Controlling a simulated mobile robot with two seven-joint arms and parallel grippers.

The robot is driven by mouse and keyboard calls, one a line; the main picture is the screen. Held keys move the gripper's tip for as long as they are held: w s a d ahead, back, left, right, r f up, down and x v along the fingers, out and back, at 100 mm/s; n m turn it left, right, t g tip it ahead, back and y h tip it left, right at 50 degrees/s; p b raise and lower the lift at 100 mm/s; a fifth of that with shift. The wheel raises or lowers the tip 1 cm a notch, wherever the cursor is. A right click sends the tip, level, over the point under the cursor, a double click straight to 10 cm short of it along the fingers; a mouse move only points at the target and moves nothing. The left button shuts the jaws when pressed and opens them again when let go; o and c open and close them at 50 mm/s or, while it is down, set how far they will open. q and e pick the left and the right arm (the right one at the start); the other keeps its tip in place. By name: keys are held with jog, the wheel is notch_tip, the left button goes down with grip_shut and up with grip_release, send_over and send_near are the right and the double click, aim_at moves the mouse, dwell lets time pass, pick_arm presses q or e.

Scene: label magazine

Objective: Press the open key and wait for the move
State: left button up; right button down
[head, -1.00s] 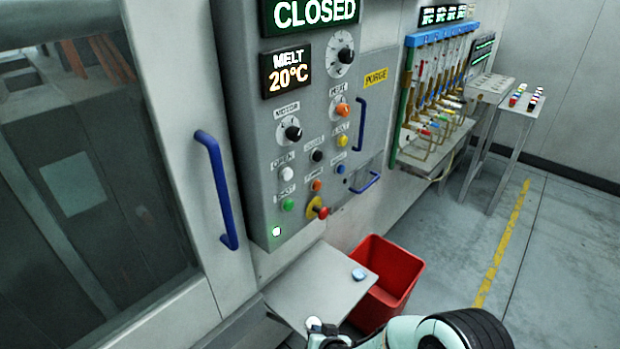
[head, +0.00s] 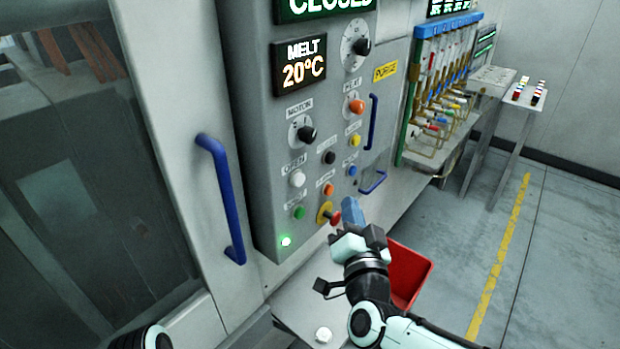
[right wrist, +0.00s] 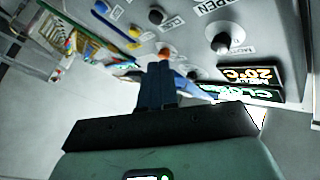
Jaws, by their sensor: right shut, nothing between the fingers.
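The open key is a white round button (head: 297,179) under the "OPEN" label on the grey control panel (head: 262,150) in the head view. The display above it (head: 322,7) reads "CLOSED", cut off by the frame's top edge. My right gripper (head: 351,212) is shut and empty, with its blue fingers in front of the panel's lower right. It is right of and below the open key, near the red emergency knob (head: 334,217). In the right wrist view the shut fingers (right wrist: 158,84) point toward the panel, seen upside down. My left gripper is not visible.
A door with a blue handle (head: 222,200) stands left of the panel. Below are a grey shelf (head: 290,305) with a white round piece (head: 323,335) and a red bin (head: 412,272). Other keys, knobs and a blue rail sit close to the gripper. Open floor lies right.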

aim_at(299, 180)
dwell(0.3)
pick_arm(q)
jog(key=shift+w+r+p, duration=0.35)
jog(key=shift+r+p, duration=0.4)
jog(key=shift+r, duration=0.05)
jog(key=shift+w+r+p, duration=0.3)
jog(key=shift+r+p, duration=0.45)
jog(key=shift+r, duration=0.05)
pick_arm(e)
jog(key=w+a, duration=0.5)
jog(key=a, duration=0.2)
jog(key=shift+w+a, duration=0.1)
jog(key=shift+a, duration=0.05)
dwell(0.6)
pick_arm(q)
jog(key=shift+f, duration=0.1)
pick_arm(e)
jog(key=shift+w+a, duration=0.2)
jog(key=shift+a, duration=0.05)
